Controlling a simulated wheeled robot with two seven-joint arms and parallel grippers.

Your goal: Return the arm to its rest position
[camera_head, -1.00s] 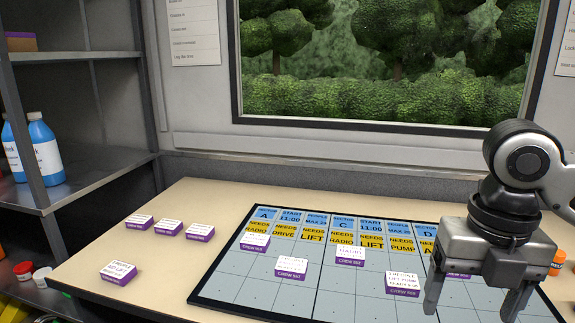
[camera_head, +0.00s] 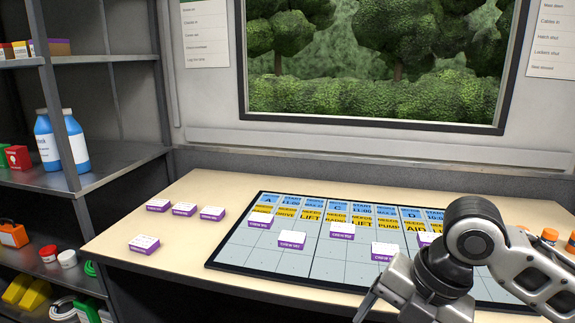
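My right gripper (camera_head: 376,308) comes in from the right, low over the front of the board. It is tilted, and nothing shows held in it. One finger shows spread at its left side; the other is cut off or hidden at the lower edge. The dark-framed planning board (camera_head: 262,262) lies on the table. Several white-topped purple crew blocks stand on it, among them one at the left (camera_head: 261,221), one in the second row (camera_head: 291,240), one in the middle (camera_head: 342,231) and one just behind my gripper (camera_head: 385,251). My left gripper is not in view.
Several loose crew blocks (camera_head: 184,209) lie on the table (camera_head: 160,268) left of the board. A metal shelf (camera_head: 90,180) with blue bottles (camera_head: 75,142) stands at the left. Orange-capped containers (camera_head: 549,237) stand at the right behind my arm. The window wall closes off the back.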

